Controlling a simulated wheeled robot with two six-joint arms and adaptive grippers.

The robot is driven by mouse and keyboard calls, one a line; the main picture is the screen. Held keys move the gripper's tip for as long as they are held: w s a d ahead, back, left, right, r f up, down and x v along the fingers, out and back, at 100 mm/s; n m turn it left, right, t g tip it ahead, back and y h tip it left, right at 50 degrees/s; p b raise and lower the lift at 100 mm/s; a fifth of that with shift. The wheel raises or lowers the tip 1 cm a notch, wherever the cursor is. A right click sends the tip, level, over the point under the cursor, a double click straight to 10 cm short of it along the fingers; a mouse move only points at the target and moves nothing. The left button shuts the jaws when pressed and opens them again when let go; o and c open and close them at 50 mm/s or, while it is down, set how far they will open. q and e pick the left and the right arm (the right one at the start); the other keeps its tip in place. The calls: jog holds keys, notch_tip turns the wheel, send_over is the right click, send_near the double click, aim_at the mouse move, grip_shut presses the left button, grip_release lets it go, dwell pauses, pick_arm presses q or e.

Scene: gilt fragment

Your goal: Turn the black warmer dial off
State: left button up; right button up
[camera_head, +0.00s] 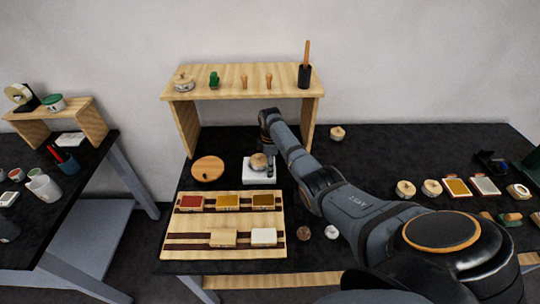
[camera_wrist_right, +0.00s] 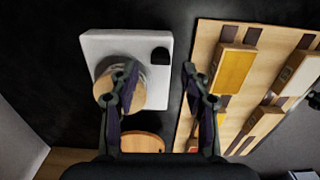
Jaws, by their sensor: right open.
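The black warmer dial (camera_wrist_right: 160,55) is a small dark knob on the white warmer (camera_wrist_right: 101,43), near one edge of its top. The white warmer (camera_head: 262,178) also shows in the head view, on the black table behind the wooden board. A small round pot with a wooden lid (camera_wrist_right: 108,88) stands on the warmer beside the dial. My right gripper (camera_wrist_right: 160,68) is open and empty, pointing down over the warmer. In the wrist view the dial shows between its fingertips, and one finger overlaps the pot. I cannot tell the gap in height. My left gripper is not in view.
A wooden board (camera_head: 175,248) with several coloured blocks lies in front of the warmer. A round wooden disc (camera_head: 207,168) lies to its left. A wooden shelf (camera_head: 230,76) stands behind. Small lidded pots (camera_head: 405,189) and trays stand to the right of my arm.

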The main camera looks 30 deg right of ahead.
notch_tip(320, 180, up, 9)
jog(key=shift+f, duration=0.1)
dwell(0.6)
